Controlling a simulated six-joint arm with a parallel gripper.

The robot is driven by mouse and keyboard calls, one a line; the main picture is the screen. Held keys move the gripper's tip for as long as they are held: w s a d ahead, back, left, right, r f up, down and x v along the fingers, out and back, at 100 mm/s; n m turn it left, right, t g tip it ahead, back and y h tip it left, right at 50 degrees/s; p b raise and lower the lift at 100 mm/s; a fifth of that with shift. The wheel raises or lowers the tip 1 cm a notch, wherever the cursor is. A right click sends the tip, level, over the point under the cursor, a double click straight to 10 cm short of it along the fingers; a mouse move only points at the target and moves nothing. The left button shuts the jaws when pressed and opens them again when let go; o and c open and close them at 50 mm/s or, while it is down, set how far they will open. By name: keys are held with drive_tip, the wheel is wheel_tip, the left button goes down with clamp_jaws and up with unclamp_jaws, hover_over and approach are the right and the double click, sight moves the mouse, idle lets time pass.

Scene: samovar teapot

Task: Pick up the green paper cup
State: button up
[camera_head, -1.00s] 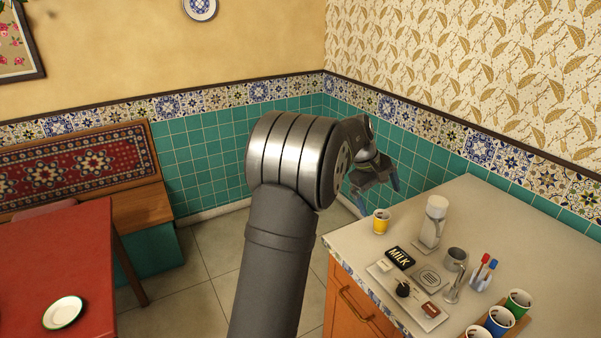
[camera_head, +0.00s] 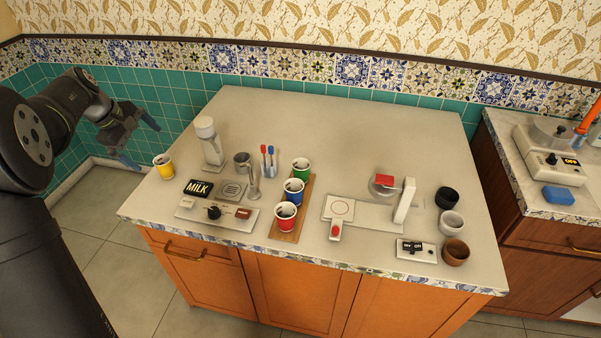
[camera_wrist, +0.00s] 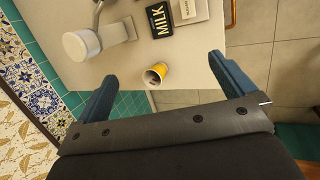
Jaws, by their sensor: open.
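The green paper cup (camera_head: 301,168) stands upright at the back end of a wooden tray (camera_head: 290,233), behind a blue cup (camera_head: 294,190) and a red cup (camera_head: 286,216). My gripper (camera_head: 139,142) is open and empty, off the counter's left end, far to the left of the green cup. In the wrist view my gripper (camera_wrist: 168,92) has its two blue fingers spread wide. A yellow cup (camera_wrist: 155,75) shows between and beyond them, near the counter edge. The green cup is not visible in the wrist view.
The yellow cup (camera_head: 163,166) stands at the counter's left edge. A white grinder (camera_head: 209,142), a milk station (camera_head: 217,210) and a pen holder (camera_head: 269,161) stand between it and the tray. The counter's back middle (camera_head: 340,125) is clear. Several small bowls stand at right.

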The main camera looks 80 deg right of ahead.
drive_tip(key=c, duration=0.6)
drive_tip(key=m+t, duration=0.4)
drive_tip(key=m, duration=0.9)
hover_over(301, 168)
drive_tip(key=s+a, duration=0.3)
drive_tip(key=a, duration=0.4)
wheel_tip(301, 168, down, 4)
drive_tip(key=x, duration=1.7)
drive_tip(key=shift+w+a+f, duration=0.1)
drive_tip(key=shift+f, duration=0.05)
